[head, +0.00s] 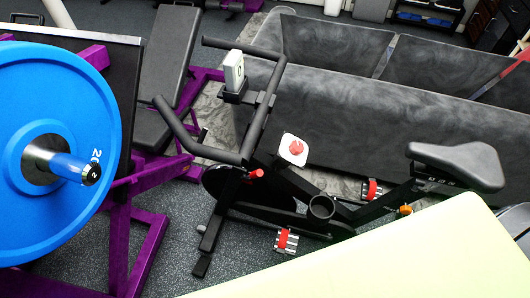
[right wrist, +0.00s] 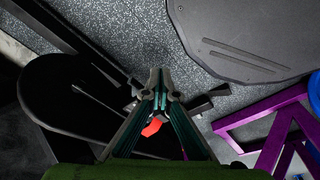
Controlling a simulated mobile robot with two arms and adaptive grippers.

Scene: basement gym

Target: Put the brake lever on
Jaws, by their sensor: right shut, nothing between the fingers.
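The exercise bike (head: 245,150) stands on the grey floor in the middle of the head view. A small red lever (head: 257,173) sticks out on its frame below the handlebar. A red knob (head: 296,147) sits on a white plate just to its right. My right gripper (right wrist: 160,85) is shut and empty in the right wrist view. A red piece (right wrist: 152,127) shows between its finger links, close to the dark bike parts; whether they touch cannot be told. My right gripper does not show in the head view, and my left gripper is in neither view.
A blue weight plate (head: 90,110) on a purple rack (head: 120,240) stands at the left. A grey sofa-like block (head: 390,120) is behind the bike. The bike seat (head: 455,165) is at the right. A pale surface (head: 400,260) covers the lower right.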

